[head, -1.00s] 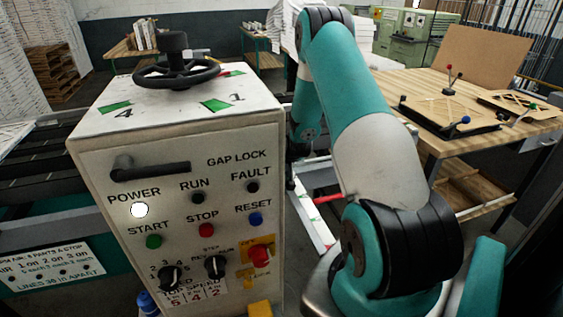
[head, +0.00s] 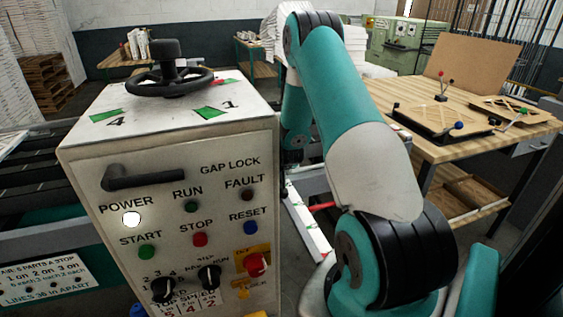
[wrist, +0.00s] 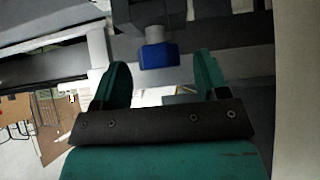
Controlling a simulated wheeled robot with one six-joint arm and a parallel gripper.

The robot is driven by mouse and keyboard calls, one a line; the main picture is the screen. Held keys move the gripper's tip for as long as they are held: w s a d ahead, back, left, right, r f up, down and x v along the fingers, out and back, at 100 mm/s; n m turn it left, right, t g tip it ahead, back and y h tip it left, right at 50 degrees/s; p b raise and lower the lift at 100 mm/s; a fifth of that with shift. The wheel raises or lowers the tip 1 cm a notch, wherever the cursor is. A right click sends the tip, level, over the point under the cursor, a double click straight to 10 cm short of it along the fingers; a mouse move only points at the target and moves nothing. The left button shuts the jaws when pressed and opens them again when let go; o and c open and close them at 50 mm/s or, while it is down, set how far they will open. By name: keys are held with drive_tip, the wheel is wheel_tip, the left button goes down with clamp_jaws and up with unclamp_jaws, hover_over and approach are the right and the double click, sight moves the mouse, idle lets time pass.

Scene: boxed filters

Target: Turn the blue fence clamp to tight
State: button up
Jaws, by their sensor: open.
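A blue block-like part (wrist: 160,56), which looks like the blue fence clamp, is on the underside of a dark fitting at the upper middle of the wrist view. My gripper (wrist: 161,72) is open, with one green finger to each side of the blue part in the picture. I cannot tell whether the fingertips reach around it or stop short of it. No contact shows. In the head view the blue clamp cannot be made out, and the end of my arm is hidden behind the control box.
The control box (head: 95,165), with a black handwheel (head: 170,82) on top, stands close left of my arm. A red lever (head: 322,206) sits by a pale rail. A wooden table (head: 455,95) with jigs is at the right. Grey beams surround my gripper.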

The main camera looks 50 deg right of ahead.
drive_tip(key=b+v, duration=0.3)
drive_tip(key=v, duration=1.3)
drive_tip(key=shift+s+r+b, duration=0.15)
drive_tip(key=shift+r+b, duration=0.05)
drive_tip(key=shift+b, duration=0.15)
drive_tip(key=shift+a, duration=0.2)
